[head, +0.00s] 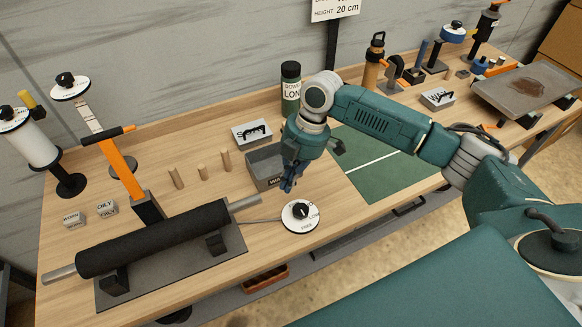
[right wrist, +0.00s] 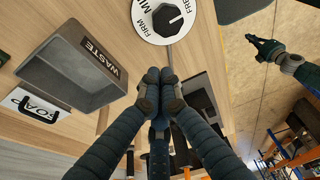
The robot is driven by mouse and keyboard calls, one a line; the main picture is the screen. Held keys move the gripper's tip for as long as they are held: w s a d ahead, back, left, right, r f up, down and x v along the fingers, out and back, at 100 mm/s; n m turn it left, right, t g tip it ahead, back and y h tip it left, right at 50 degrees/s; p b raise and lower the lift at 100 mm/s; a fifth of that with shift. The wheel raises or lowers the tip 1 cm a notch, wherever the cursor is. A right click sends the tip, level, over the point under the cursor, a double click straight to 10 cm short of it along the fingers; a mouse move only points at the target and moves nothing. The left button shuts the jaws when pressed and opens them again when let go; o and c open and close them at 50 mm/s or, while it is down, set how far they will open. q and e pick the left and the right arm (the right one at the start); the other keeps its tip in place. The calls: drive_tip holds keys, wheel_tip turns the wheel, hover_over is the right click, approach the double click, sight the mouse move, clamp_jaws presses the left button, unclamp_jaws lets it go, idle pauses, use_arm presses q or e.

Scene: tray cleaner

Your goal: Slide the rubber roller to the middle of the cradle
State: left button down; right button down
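The rubber roller (head: 155,238) is a long black cylinder with bare metal shaft ends. It lies on the cradle, a dark grey base plate (head: 172,284) with two black supports. The roller sits off toward the left: its left end overhangs the plate further than its right end does. My right gripper (head: 287,187) points down, above the table between the waste box and the round dial, right of the roller and apart from it. In the right wrist view its fingertips (right wrist: 160,88) are together with nothing visible between them. My left gripper (right wrist: 264,46) shows small there, away from the table.
The grey waste box (head: 266,168) stands just behind my right gripper, and the white firmness dial (head: 300,216) is close in front. Several wooden pegs (head: 202,172) and an orange-handled tool (head: 120,168) stand behind the roller. A green mat (head: 375,165) lies right.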

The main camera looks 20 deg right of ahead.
drive_tip(key=shift+a+f+p, duration=0.25)
drive_tip(key=shift+a+f, duration=0.15)
drive_tip(key=shift+f, duration=0.25)
drive_tip(key=shift+a+f+p, duration=0.25)
drive_tip(key=shift+a+f, duration=0.15)
drive_tip(key=shift+f, duration=0.2)
drive_tip(key=shift+s+a+f+p, duration=0.15)
drive_tip(key=shift+a+p, duration=0.45)
drive_tip(key=shift+a, duration=1.05)
drive_tip(key=shift+a+p, duration=0.5)
drive_tip(key=shift+a, duration=0.5)
